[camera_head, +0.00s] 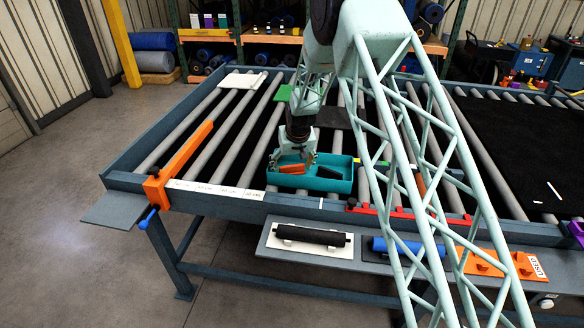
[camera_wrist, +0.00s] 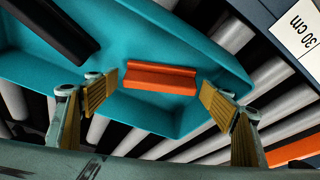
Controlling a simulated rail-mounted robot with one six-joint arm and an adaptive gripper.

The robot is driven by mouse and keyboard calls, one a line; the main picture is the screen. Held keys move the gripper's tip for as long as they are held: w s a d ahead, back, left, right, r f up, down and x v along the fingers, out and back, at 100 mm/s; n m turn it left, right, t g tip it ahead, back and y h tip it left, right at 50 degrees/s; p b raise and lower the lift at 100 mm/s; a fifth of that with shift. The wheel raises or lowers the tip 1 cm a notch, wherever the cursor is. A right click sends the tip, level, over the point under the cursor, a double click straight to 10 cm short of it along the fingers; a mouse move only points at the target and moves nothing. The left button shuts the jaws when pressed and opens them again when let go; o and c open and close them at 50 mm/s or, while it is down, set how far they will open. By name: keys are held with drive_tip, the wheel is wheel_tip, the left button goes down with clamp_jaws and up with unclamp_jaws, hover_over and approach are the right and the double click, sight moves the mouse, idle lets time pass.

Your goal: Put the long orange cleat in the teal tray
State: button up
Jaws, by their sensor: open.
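The orange cleat (camera_head: 292,169) lies inside the teal tray (camera_head: 345,186) in its left part. In the wrist view the orange cleat (camera_wrist: 160,78) rests on the floor of the teal tray (camera_wrist: 120,108). My gripper (camera_head: 292,158) is over the tray's left part. In the wrist view my gripper (camera_wrist: 160,98) is open, with its two fingers apart at either end of the cleat and a gap to each end. A black piece (camera_head: 328,172) also lies in the tray, to the right of the cleat; it shows in the wrist view (camera_wrist: 52,28) too.
The tray sits on the roller table. An orange bar (camera_head: 185,160) stands along the rollers at left. A front shelf carries a black roller (camera_head: 310,235) and a blue roller (camera_head: 400,246). A ruler strip (camera_head: 215,188) runs along the table's front edge.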

drive_tip(key=shift+r, duration=0.2)
drive_tip(key=b+v, duration=0.1)
drive_tip(key=v, duration=1.1)
idle(0.5)
drive_tip(key=shift+d, duration=0.1)
idle(0.8)
